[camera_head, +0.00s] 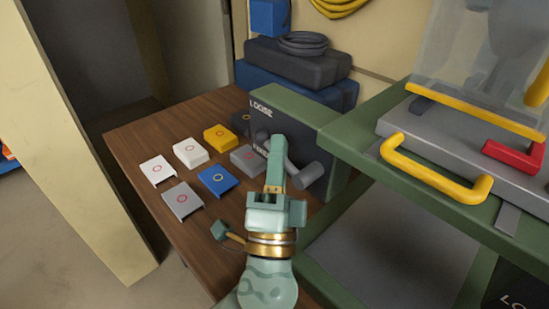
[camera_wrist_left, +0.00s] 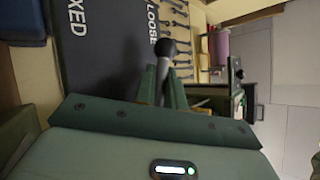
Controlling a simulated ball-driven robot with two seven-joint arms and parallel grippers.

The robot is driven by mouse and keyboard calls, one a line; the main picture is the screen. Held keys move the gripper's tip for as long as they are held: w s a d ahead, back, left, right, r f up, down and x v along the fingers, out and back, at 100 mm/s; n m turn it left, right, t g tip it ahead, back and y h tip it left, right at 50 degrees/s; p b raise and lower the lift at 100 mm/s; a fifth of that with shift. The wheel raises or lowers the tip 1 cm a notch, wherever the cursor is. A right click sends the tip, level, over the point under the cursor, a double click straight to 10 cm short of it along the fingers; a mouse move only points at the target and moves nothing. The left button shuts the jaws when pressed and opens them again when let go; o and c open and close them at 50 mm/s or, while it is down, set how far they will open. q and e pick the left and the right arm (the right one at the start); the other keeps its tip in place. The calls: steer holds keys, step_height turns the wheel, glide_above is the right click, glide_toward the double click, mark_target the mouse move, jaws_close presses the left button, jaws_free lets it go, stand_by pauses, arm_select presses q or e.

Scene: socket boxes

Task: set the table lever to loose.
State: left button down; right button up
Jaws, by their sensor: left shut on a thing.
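The table lever (camera_head: 308,172) is a grey bar with a thick rounded end. In the left wrist view the lever's dark round end (camera_wrist_left: 166,47) shows between the fingertips (camera_wrist_left: 162,84), beside LOOSE. The lever's exact setting is hard to tell. My right gripper is not in view.
Several small boxes, white, yellow, grey and blue (camera_head: 218,180), lie on the wooden table (camera_head: 145,133) left of my gripper. A green-framed stand (camera_head: 360,130) with a yellow handle (camera_head: 430,175) is close on the right. Dark and blue cases (camera_head: 290,62) are stacked behind.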

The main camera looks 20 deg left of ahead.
arm_select(q)
steer(key=shift+s+d+r+m+t+h+b, duration=0.15)
steer(key=shift+m+t+h+b, duration=0.2)
steer(key=shift+m+h, duration=0.45)
steer(key=shift+w+r+m+t+h+b, duration=0.2)
steer(key=shift+m+t+h, duration=0.25)
steer(key=shift+m+h, duration=0.3)
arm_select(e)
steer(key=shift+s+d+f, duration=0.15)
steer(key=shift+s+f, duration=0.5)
arm_select(q)
steer(key=shift+m, duration=0.25)
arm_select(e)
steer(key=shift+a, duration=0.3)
arm_select(q)
steer(key=c, duration=1.7)
jaws_free()
steer(key=shift+c, duration=0.2)
